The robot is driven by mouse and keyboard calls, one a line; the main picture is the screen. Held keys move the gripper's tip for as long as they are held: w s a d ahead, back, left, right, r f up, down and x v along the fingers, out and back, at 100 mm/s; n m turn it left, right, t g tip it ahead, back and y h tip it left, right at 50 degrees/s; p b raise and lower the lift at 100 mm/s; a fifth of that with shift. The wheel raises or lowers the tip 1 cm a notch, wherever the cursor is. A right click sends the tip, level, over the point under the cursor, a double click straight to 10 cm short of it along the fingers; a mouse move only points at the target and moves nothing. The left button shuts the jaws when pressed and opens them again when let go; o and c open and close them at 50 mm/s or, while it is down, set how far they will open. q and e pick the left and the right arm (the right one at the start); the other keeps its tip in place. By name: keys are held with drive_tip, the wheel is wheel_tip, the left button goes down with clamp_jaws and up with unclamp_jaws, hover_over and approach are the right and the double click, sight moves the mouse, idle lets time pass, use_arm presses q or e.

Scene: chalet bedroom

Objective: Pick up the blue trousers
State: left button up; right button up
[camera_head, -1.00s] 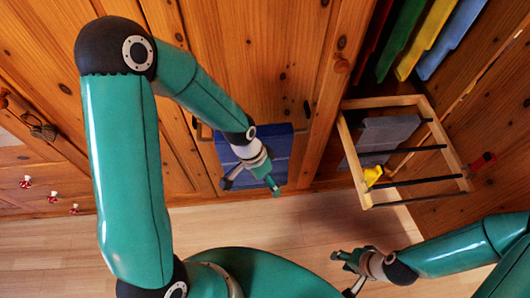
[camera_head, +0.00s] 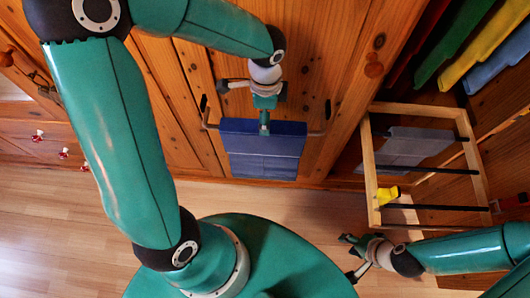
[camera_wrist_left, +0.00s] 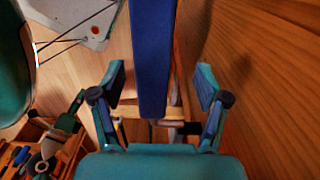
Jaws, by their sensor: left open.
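The blue trousers (camera_head: 262,160) hang folded over a rail on the wooden door front, in the middle of the head view. In the left wrist view they show as a narrow blue strip (camera_wrist_left: 152,50) running between my fingers. My left gripper (camera_head: 264,112) is just above their top edge in the head view. Its two fingers (camera_wrist_left: 160,80) are apart in the wrist view, one on each side of the strip, with gaps on both sides. My right gripper (camera_head: 350,258) is open and empty, low over the floor at the right.
A wooden pull-out rack (camera_head: 376,185) with dark bars holds grey trousers (camera_head: 412,147) and a yellow item (camera_head: 388,194). Green (camera_head: 455,40) and yellow (camera_head: 490,50) clothes hang at the upper right. In the wrist view, a box of tools (camera_wrist_left: 75,150) stands lower left. Floor below the trousers is clear.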

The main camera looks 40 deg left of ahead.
use_arm(q)
wheel_tip(320, 180, down, 8)
drive_tip(key=shift+s+r+b, duration=0.15)
drive_tip(key=shift+s+b, duration=0.15)
drive_tip(key=shift+s, duration=0.15)
clamp_jaws()
idle(0.4)
